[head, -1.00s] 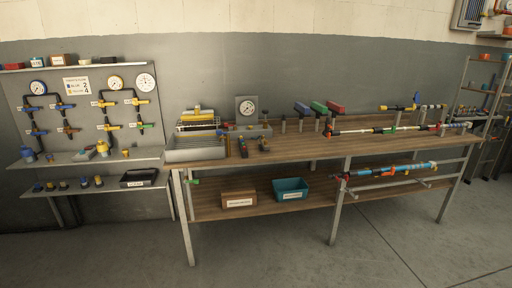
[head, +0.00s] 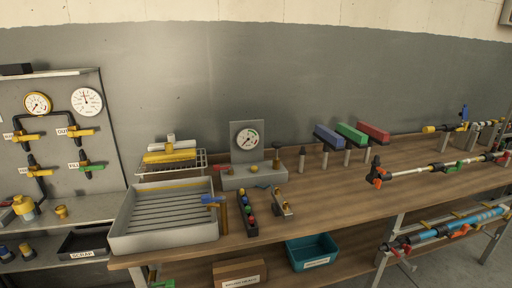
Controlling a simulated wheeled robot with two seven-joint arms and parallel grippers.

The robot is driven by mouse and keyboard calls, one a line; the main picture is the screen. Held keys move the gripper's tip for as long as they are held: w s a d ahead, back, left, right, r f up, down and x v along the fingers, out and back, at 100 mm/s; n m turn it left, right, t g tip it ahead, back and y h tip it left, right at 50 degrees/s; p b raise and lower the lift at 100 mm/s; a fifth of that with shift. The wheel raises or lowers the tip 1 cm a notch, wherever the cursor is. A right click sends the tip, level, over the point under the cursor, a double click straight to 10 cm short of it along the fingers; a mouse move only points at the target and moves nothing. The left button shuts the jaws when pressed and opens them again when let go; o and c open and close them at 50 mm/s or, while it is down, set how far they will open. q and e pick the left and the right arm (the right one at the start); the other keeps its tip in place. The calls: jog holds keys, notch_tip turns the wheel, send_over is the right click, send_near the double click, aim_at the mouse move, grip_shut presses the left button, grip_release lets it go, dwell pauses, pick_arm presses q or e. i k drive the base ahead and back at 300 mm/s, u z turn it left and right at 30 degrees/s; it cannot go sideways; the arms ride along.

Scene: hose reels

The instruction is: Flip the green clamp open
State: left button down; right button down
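Several green parts show, and I cannot tell for sure which is the green clamp. A small green piece (head: 459,164) sits on the white pipe assembly (head: 425,170) at the right of the bench; it is too small to tell open from shut. Another green piece (head: 162,284) is at the bench's front left leg, cut by the lower picture edge. Neither of my grippers is in view.
The wooden bench (head: 330,190) holds a grey slatted tray (head: 165,238), a gauge stand (head: 247,140) and blue, green (head: 350,132) and red blocks on posts. A teal bin (head: 312,252) is below. The bench's middle is fairly clear.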

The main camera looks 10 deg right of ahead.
aim_at(459, 164)
jog(key=z, duration=0.35)
jog(key=i, duration=0.15)
jog(key=z, duration=2.5)
jog(key=i, duration=3.25)
jog(key=u, duration=2.75)
